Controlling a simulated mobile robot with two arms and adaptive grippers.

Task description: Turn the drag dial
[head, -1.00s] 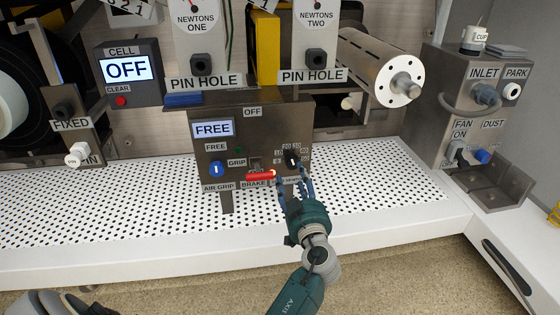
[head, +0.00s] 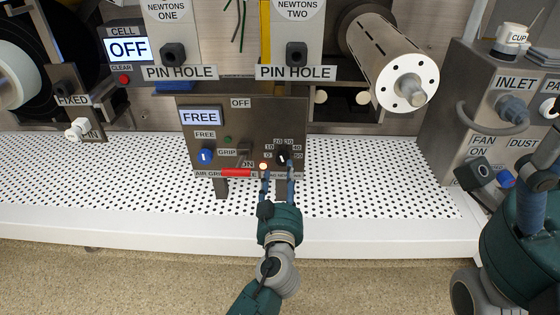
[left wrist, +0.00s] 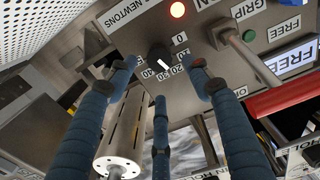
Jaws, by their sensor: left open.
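The drag dial is a black knob (head: 283,156) with a white pointer mark, low on the right of the grey control panel (head: 270,120). It also shows in the left wrist view (left wrist: 158,57), where its mark points toward the 20 or 30 of its number scale. My left gripper (head: 278,172) is open just in front of the dial, with blue fingers pointing at it. In the left wrist view its fingertips (left wrist: 160,72) are spread around the dial; contact cannot be told. My right arm shows at the right edge; its jaw state is unclear.
A slotted metal roller (head: 385,60) juts out above right. The perforated white bench (head: 370,185) is clear right of the panel.

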